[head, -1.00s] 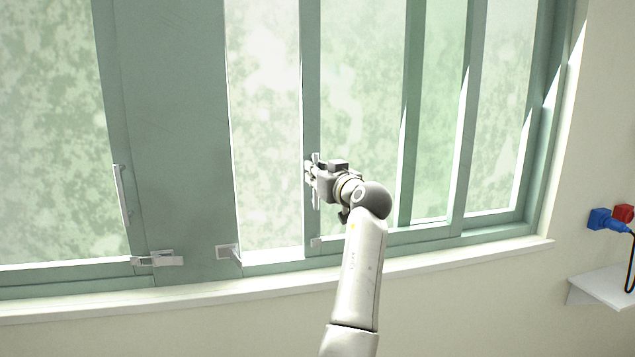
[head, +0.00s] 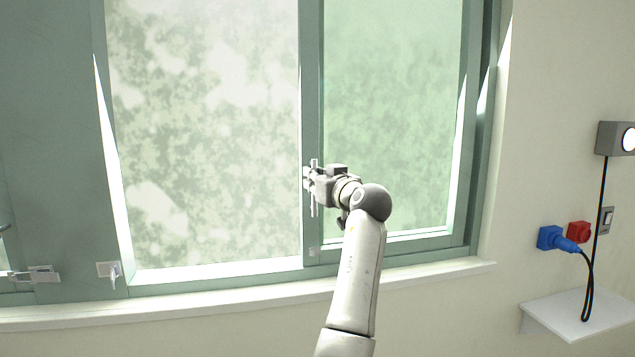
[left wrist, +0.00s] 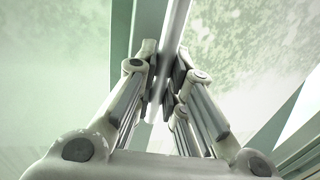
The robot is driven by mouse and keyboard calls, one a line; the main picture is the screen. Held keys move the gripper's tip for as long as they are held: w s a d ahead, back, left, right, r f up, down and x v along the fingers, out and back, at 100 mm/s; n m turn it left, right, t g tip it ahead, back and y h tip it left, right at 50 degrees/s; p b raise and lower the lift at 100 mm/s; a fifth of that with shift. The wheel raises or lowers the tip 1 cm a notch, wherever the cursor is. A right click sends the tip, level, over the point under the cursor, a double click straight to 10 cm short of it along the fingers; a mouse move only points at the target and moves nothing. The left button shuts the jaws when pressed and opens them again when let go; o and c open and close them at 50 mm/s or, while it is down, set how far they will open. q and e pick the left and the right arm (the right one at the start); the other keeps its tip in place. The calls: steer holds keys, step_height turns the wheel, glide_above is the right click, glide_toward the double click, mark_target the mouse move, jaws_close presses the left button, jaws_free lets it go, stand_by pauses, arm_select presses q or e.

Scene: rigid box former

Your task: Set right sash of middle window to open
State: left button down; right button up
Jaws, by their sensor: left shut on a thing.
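The right sash (head: 313,90) of the window has a green-grey frame and stands at the right, with a wide opening (head: 205,130) to its left. Its slim vertical handle (head: 314,208) is on its left stile. My left gripper (head: 311,180) is shut on the handle; its fingers hide part of it. In the left wrist view the pale handle bar (left wrist: 174,40) runs between the fingertips of my left gripper (left wrist: 162,85). My right gripper is not in view.
A latch (head: 110,271) sits on the frame post at the left, with another latch (head: 38,274) farther left. A white sill (head: 230,297) runs below. On the right wall are a blue plug (head: 550,238), a red socket (head: 578,232), a shelf (head: 570,312) and a lamp (head: 615,138).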

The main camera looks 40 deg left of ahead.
arm_select(q)
steer(key=shift+w+d+r, duration=0.1)
steer(key=shift+w+d, duration=0.1)
steer(key=shift+w, duration=0.05)
steer(key=c, duration=1.5)
jaws_free()
steer(key=v, duration=1.2)
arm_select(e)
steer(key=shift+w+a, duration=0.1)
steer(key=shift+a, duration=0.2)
arm_select(q)
steer(key=shift+w, duration=0.1)
